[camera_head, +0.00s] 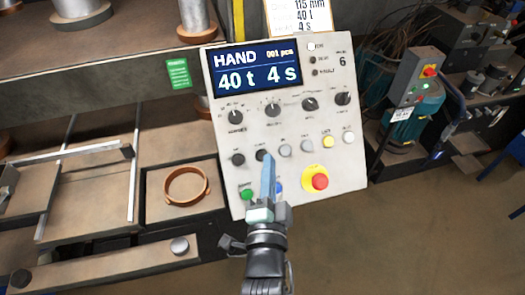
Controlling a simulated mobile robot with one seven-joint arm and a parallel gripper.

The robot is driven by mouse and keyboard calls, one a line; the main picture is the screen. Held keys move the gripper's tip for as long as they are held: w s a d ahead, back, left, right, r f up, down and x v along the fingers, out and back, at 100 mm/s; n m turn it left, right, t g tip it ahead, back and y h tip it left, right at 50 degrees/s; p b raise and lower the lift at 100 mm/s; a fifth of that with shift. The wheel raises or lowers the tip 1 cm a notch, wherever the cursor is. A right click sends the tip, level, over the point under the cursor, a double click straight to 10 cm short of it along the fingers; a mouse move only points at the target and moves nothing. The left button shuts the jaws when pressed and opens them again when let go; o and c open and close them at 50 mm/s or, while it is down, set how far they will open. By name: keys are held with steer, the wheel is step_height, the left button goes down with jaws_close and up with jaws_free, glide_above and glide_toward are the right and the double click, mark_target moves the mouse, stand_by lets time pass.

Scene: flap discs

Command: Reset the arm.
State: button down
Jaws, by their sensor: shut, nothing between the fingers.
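My gripper (267,162) is shut and empty, its blue fingers pointing up in front of the pale control panel (215,115). Its fingertips overlap the lower button area, near a dark button (261,155); I cannot tell whether they touch it. My arm comes in from the bottom middle. The panel's screen (257,77) reads "HAND", "40 t" and "4 s". Below it are several black knobs and a row of buttons, one of them yellow (328,141). A red emergency stop button (320,181) sits lower right and a green button (247,194) lower left. A blue button (279,188) is partly hidden by the gripper.
A copper-coloured ring (186,184) lies on a brown plate left of the panel, beside a bench with metal rails (134,178). A second machine with a grey control box (421,75) stands at the right. The floor (420,235) at lower right is clear.

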stand_by(0.3)
step_height(320, 180, up, 22)
steer(key=w+n+t+h+b, duration=0.1)
steer(key=w+n+t+b, duration=0.15)
steer(key=n+t, duration=0.2)
steer(key=s+r+n+t+b, duration=0.1)
steer(key=s+r+n, duration=0.3)
steer(key=r, duration=0.5)
steer(key=s+a+r+n+t+y+b, duration=0.1)
steer(key=s+r+n+t+b, duration=0.1)
steer(key=s+r, duration=0.7)
steer(key=r+n+t, duration=0.1)
steer(key=n, duration=0.1)
steer(key=shift+r+n+y, duration=0.3)
steer(key=shift+n, duration=0.05)
